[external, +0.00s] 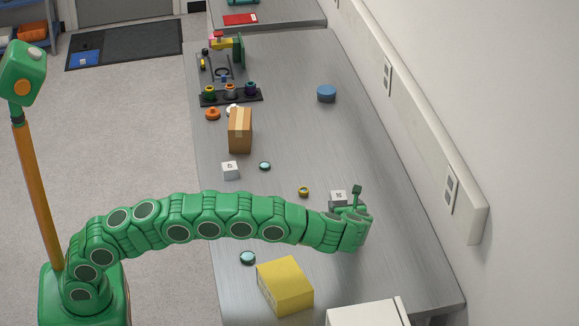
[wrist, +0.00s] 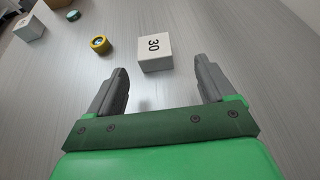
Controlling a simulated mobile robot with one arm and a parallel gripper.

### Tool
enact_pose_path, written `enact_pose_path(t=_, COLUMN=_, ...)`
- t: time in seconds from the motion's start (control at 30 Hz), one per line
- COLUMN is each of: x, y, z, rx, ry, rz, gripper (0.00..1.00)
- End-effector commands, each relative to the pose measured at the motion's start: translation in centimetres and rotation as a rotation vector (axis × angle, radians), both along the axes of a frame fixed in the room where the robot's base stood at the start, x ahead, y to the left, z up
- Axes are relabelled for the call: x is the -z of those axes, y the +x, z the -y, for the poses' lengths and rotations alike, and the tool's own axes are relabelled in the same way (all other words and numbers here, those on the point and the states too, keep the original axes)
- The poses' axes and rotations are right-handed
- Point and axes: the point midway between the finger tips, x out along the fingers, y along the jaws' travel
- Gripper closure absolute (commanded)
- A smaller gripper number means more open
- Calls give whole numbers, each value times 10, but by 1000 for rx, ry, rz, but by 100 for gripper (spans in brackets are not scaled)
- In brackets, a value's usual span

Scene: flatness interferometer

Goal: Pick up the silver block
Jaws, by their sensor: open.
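A silver-grey block (wrist: 155,52) marked "30" sits on the grey bench just ahead of my gripper (wrist: 162,76) in the wrist view. Its near edge is about level with the fingertips, in the gap between them, a little nearer the left finger. In the external view the block (external: 338,196) shows just beyond my gripper (external: 346,203), partly hidden by it. My gripper is open and empty. A second, similar pale block (external: 230,170) stands farther left on the bench; it also shows at the upper left of the wrist view (wrist: 29,29).
A yellow ring-like part (wrist: 99,44) lies left of the marked block. A yellow box (external: 285,284), a teal disc (external: 247,258), a brown carton (external: 240,131) and a blue cylinder (external: 326,94) stand on the bench (external: 290,130). A wall rail (external: 425,125) runs along the right.

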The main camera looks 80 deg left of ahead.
Motion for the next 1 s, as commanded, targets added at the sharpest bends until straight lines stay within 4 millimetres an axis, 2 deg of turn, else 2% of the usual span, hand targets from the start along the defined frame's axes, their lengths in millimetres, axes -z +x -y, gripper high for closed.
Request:
enact_pose_path(t=0.53, x=13, y=0, z=-35, rx=1, ry=2, rz=-5, gripper=17)
enact_pose_path(t=0.8, x=24, y=-2, z=-68, rx=1, ry=2, rz=-5, gripper=17)
enact_pose_path(t=1.0, x=27, y=-1, z=-75, rx=1, ry=2, rz=-5, gripper=17)
